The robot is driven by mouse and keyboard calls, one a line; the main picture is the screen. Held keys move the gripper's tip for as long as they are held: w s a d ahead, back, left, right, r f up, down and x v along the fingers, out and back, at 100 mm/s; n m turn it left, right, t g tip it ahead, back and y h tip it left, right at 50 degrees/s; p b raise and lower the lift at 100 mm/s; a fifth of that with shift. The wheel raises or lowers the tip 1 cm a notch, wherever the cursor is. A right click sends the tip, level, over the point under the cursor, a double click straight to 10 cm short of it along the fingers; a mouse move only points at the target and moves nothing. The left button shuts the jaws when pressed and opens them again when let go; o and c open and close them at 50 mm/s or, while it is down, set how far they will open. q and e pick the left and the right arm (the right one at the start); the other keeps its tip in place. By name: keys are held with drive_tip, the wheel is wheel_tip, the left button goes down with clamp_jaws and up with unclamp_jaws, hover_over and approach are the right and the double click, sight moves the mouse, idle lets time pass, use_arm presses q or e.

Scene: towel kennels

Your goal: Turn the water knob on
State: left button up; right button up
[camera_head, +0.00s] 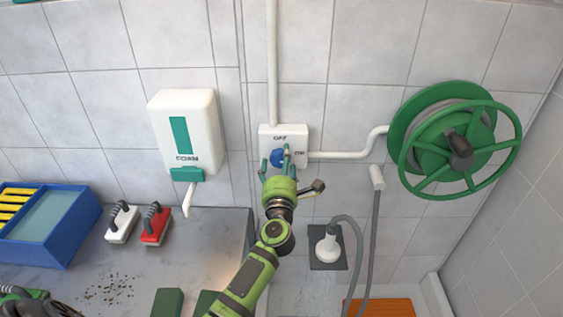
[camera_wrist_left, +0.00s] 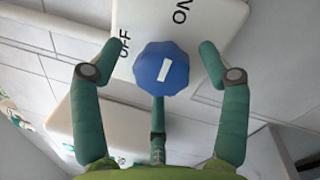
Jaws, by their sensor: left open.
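The blue water knob (camera_head: 277,157) sits on the white valve box (camera_head: 298,133) on the tiled wall. The box has OFF lettering above the knob and ON to its right. In the left wrist view the knob (camera_wrist_left: 150,82) is faceted, with a short slanted white mark on its face. My left gripper (camera_head: 276,163) is in front of the box. In the left wrist view its green fingers (camera_wrist_left: 160,62) are spread, one on each side of the knob and a third below. Gaps show beside the knob, and nothing is held. My right gripper is not in view.
A foam dispenser (camera_head: 196,125) hangs left of the box. A green hose reel (camera_head: 425,130) is on the right, joined by a white pipe (camera_head: 340,154). A grey hose (camera_head: 374,225) hangs below. A counter (camera_head: 115,265) holds brushes and a blue bin (camera_head: 60,236).

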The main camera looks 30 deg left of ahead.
use_arm(q)
drive_tip(key=v, duration=1.1)
drive_tip(key=shift+s+d, duration=0.2)
drive_tip(key=shift+s, duration=0.15)
drive_tip(key=shift+f, duration=0.1)
